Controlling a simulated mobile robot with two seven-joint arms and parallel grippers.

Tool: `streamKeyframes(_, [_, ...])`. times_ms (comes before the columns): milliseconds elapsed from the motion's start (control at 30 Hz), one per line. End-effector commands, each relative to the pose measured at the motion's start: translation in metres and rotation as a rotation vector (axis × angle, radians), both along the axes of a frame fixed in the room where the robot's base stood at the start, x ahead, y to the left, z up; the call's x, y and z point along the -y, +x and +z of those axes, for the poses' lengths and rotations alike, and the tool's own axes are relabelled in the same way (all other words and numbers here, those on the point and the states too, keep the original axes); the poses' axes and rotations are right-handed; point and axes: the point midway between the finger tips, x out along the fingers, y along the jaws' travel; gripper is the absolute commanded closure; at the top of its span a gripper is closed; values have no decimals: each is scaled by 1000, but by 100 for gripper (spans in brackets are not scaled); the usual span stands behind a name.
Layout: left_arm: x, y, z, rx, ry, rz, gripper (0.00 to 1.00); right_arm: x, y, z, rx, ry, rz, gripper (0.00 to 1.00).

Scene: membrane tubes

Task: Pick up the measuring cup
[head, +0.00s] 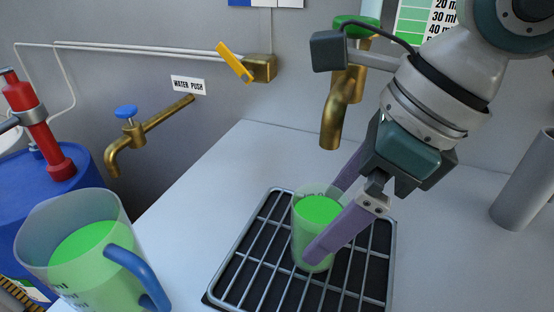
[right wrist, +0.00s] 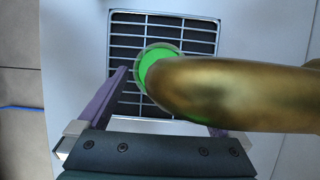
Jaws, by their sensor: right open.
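A small clear measuring cup (head: 301,228) with green liquid stands upright on the drain grate, under the brass tap. My right gripper (head: 325,218) is open, with its purple fingers on either side of this cup. The near finger covers part of the cup's front; I cannot tell whether either finger touches it. In the right wrist view the cup (right wrist: 148,62) is partly hidden by the tap's spout. My left gripper is not in view.
A larger jug (head: 75,250) with a blue handle and green liquid stands at lower left. The brass tap (head: 338,110) hangs close above the cup and gripper. The grate (head: 262,232) has a raised frame. A grey cylinder (head: 522,185) stands at right. The white counter between is clear.

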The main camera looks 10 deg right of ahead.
Motion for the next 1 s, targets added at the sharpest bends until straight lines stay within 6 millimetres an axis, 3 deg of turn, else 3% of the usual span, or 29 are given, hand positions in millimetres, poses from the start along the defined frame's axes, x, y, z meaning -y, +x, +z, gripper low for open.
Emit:
streamKeyframes(167, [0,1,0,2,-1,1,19,-8,4,-22,-2,1,0,0])
streamKeyframes(433, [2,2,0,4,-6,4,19,-9,5,-25,0,1,1,0])
streamKeyframes(1000, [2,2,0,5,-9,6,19,-8,5,-24,0,1,1,64])
